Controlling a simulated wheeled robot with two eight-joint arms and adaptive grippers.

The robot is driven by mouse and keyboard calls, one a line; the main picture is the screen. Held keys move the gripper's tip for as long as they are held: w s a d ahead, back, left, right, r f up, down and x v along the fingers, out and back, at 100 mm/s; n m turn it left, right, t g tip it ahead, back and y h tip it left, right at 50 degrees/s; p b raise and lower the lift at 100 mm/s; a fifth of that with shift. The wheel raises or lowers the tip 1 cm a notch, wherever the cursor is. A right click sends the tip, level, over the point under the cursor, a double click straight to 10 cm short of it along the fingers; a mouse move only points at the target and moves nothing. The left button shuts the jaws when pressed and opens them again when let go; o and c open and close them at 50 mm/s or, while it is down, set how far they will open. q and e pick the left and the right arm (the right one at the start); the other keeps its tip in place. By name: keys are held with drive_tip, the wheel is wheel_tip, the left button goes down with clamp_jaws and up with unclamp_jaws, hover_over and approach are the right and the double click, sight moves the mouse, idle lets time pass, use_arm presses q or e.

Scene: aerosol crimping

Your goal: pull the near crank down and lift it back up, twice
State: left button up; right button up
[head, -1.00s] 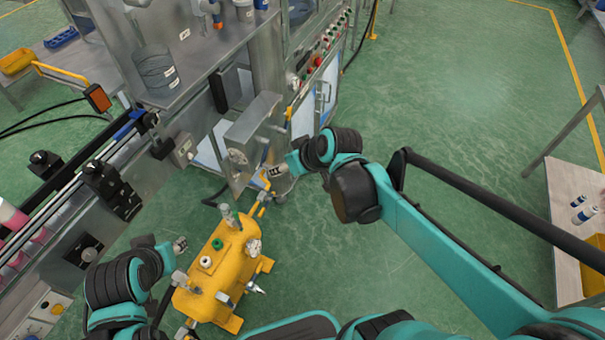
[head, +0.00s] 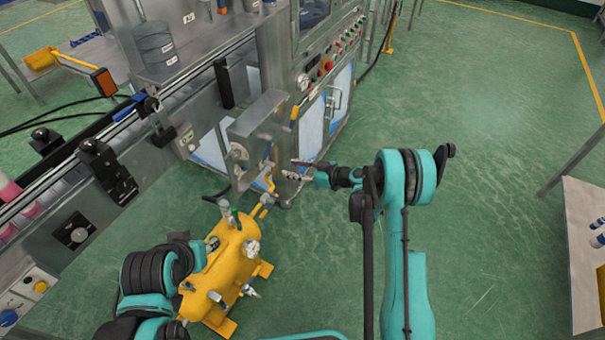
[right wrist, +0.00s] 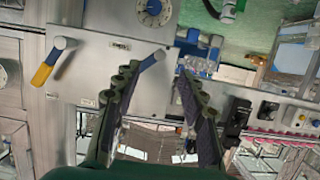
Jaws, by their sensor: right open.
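The grey machine has a crank with a yellow handle (head: 270,180) low on its front, below a grey metal box, and another yellow handle (head: 294,113) farther back. My right gripper (head: 291,169) is open and empty just right of the lower handle, pointing left at the machine. In the right wrist view, my open fingers (right wrist: 158,92) frame a short grey-blue lever (right wrist: 150,60) on a metal panel; they look apart from it. A yellow-handled crank (right wrist: 48,64) shows left of them. My left arm is folded at lower left; its fingers are hidden or unclear.
A yellow tank (head: 222,265) with valves and fittings stands on the floor below the crank, close to my left arm. The grey box (head: 258,125) overhangs the crank area. A conveyor (head: 65,195) runs along the left. Green floor at right is free, up to a table (head: 590,270).

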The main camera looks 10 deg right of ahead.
sight(275, 166)
drive_tip(key=shift+x, duration=4.55)
drive_tip(key=shift+f, duration=0.1)
clamp_jaws()
drive_tip(key=shift+s+a+r+p, duration=0.2)
drive_tip(key=shift+s+r, duration=0.1)
drive_tip(key=shift+r, duration=0.25)
drive_tip(key=shift+s+a+r+p, duration=0.15)
drive_tip(key=shift+s+r, duration=0.1)
drive_tip(key=shift+r, duration=0.3)
drive_tip(key=shift+s+a+r+p, duration=0.2)
drive_tip(key=shift+s+r, duration=0.1)
drive_tip(key=shift+r, duration=0.3)
drive_tip(key=shift+s+a+r+p, duration=0.1)
drive_tip(key=shift+r+p, duration=0.25)
drive_tip(key=shift+r, duration=0.5)
drive_tip(key=shift+s+a+r+p, duration=0.1)
drive_tip(key=shift+r+p, duration=0.2)
drive_tip(key=shift+r, duration=0.55)
drive_tip(key=shift+d+r, duration=0.1)
